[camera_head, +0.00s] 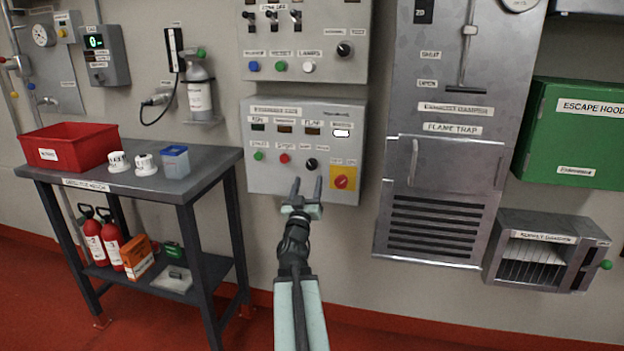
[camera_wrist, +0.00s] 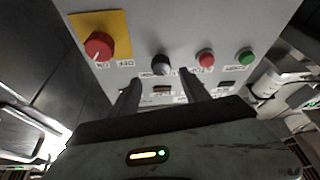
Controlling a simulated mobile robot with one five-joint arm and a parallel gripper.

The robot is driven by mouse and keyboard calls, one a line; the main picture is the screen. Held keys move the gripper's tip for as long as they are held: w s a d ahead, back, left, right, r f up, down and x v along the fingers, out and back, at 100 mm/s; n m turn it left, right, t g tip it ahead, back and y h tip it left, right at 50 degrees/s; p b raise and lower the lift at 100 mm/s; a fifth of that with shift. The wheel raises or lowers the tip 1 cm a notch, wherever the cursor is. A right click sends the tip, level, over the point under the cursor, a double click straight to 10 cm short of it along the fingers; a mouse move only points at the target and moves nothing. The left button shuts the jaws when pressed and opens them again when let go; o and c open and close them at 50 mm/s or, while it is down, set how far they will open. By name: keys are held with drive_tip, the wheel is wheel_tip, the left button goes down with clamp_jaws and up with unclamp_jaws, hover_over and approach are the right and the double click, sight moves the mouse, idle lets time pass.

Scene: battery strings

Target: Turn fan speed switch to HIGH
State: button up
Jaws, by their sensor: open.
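A grey control panel (camera_head: 262,181) is on the wall. It carries a black rotary knob (camera_head: 310,164) in its lower row; its small label is too blurred to read, so I cannot confirm it as the fan speed switch. My gripper (camera_head: 307,186) is open and empty, with its fingers pointing up just below and in front of this knob. In the wrist view the panel appears upside down, and the black knob (camera_wrist: 160,64) shows just beyond the gap between the open fingers (camera_wrist: 160,88), apparently untouched.
A red knob (camera_head: 341,182) on a yellow plate is right of the black knob. A red button (camera_head: 284,158) and a green button (camera_head: 258,155) are left of it. The workbench (camera_head: 210,159) is at left, the metal flap cabinet (camera_head: 440,215) at right.

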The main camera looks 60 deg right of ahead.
sight(311, 167)
drive_tip(key=p+x, duration=0.3)
drive_tip(key=x, duration=0.5)
drive_tip(key=shift+w+a, duration=0.1)
clamp_jaws()
